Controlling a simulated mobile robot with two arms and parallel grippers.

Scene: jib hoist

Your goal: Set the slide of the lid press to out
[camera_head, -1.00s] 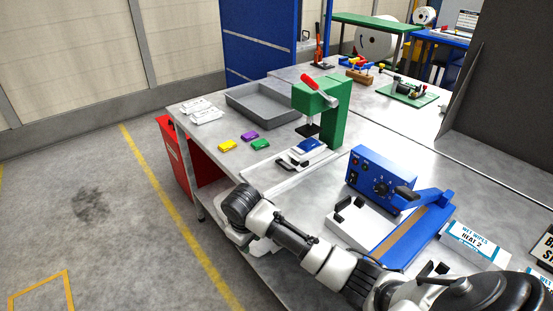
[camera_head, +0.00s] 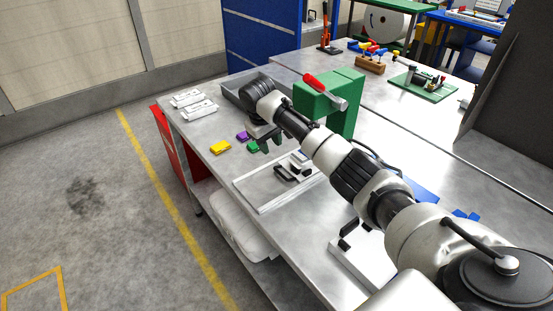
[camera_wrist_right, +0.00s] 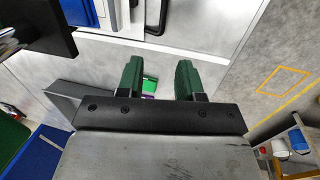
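The lid press (camera_head: 340,108) is a green frame with a red-tipped lever on the table, partly behind my right arm. Its slide (camera_head: 301,160) sits low on the pale base plate (camera_head: 262,196), with a black handle (camera_head: 285,174) at its near left end. In the right wrist view the slide's black handle (camera_wrist_right: 160,18) is at the top, with a blue piece (camera_wrist_right: 78,10) to its left. My right gripper (camera_head: 262,143) is above the table left of the press. In the wrist view its green-padded fingers (camera_wrist_right: 158,80) are apart and empty, clear of the handle. My left gripper is not in view.
Yellow (camera_head: 220,147), purple and green lids lie near the table's left edge; the gripper partly covers the green one. A grey tray (camera_head: 232,92) and white packets (camera_head: 198,108) are behind. A white-based fixture with black handles (camera_head: 350,262) stands nearer.

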